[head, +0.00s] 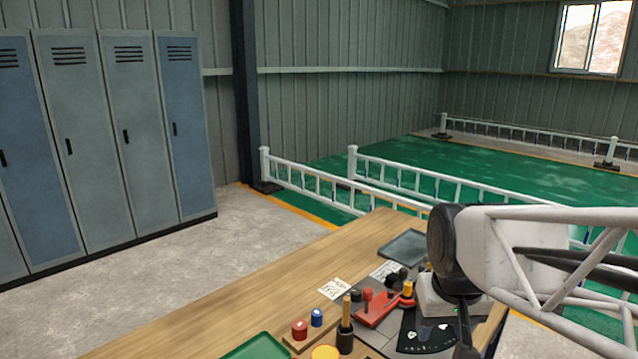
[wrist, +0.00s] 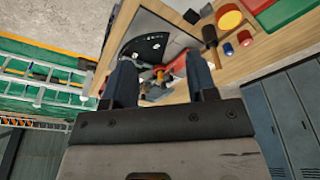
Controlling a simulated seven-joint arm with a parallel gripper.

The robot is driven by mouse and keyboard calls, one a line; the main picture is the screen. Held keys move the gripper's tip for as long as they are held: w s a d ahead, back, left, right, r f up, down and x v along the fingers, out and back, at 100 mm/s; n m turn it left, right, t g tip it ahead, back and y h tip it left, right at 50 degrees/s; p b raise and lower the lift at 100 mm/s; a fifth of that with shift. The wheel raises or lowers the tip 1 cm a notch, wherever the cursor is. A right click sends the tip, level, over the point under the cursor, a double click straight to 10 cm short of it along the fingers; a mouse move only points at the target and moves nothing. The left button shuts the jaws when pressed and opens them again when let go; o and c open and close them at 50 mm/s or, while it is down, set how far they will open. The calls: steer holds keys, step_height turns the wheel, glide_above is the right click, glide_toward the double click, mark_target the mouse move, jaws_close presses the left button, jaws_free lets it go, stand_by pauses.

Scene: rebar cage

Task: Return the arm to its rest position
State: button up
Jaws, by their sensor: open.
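My gripper (wrist: 162,78) shows in the wrist view with its two dark fingers apart and nothing held between them. It hangs above the wooden workbench (wrist: 135,22), and the bench fittings show beyond and between the fingers. In the head view my arm reaches in from the right over the bench's right end. The fingers cannot be made out clearly there, as the arm's dark joint and the bottom picture edge hide that area.
The workbench (head: 225,310) carries a red lever unit (head: 378,310), a dark fan-shaped panel (head: 425,338), a black-and-wood handle (head: 345,330), red (head: 300,329) and blue (head: 316,317) knobs and a green tray (head: 258,347). Lockers (head: 90,150) and white railings (head: 310,183) stand beyond.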

steer(key=s+f, duration=0.2)
steer(key=s, duration=0.5)
steer(key=shift+s+a, duration=0.25)
steer(key=shift+s, duration=0.1)
stand_by(1.4)
